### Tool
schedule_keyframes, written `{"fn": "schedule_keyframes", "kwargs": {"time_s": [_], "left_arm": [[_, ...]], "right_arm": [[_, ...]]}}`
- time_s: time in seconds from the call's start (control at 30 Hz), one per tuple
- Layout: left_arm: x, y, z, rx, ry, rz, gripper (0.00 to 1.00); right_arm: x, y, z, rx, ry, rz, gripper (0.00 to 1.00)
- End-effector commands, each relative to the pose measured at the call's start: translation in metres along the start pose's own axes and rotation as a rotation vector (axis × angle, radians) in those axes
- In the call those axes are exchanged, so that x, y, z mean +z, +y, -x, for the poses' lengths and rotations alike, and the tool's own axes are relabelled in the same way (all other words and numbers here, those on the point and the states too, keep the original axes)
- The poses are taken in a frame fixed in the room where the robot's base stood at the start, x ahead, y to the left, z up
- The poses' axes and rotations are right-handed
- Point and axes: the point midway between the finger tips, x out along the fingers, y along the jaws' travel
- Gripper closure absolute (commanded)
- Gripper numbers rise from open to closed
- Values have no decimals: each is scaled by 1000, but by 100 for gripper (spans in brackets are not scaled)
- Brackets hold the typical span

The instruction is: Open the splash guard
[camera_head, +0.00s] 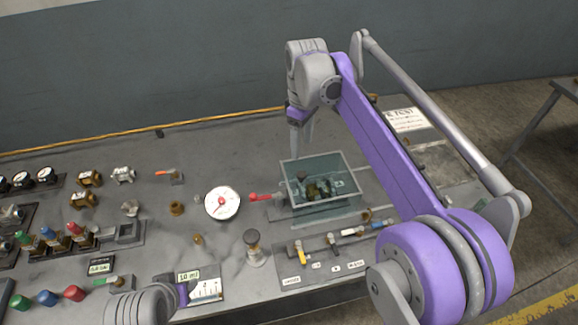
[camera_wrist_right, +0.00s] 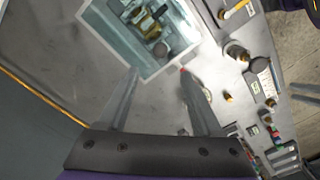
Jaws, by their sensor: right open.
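The splash guard (camera_head: 318,207) is a clear, teal-tinted box with a pale rim, standing right of centre on the bench in the head view. Brass and dark fittings show inside it. It also shows at the top of the right wrist view (camera_wrist_right: 118,48), its pale rim near the fingertips. My right gripper (camera_head: 301,150) is open and empty, pointing down at the guard's back left corner. In the wrist view its two fingers (camera_wrist_right: 160,82) stand apart, with bench between them; contact with the rim cannot be told. My left wrist (camera_head: 150,305) shows at the bottom; its jaws are unclear.
A red-handled valve (camera_head: 262,197) and a round white gauge (camera_head: 222,203) are left of the guard. A plate with small levers (camera_head: 325,258) lies in front. A knobbed metal post (camera_head: 254,250) stands front left.

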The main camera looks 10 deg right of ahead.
Motion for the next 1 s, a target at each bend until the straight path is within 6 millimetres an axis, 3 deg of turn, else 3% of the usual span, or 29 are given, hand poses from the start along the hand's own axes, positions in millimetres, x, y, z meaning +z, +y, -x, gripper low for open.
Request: {"fn": "schedule_keyframes", "kwargs": {"time_s": [0.53, 0.7, 1.0], "left_arm": [[9, 0, -6, 0, -9, 0, 53], [9, 0, -7, 0, -9, 0, 53], [9, 0, -7, 0, -9, 0, 53]], "right_arm": [[0, 0, -91, 1, 1, -2, 33], [0, 0, -104, 1, 1, -3, 33], [0, 0, -106, 1, 1, -3, 33]]}}
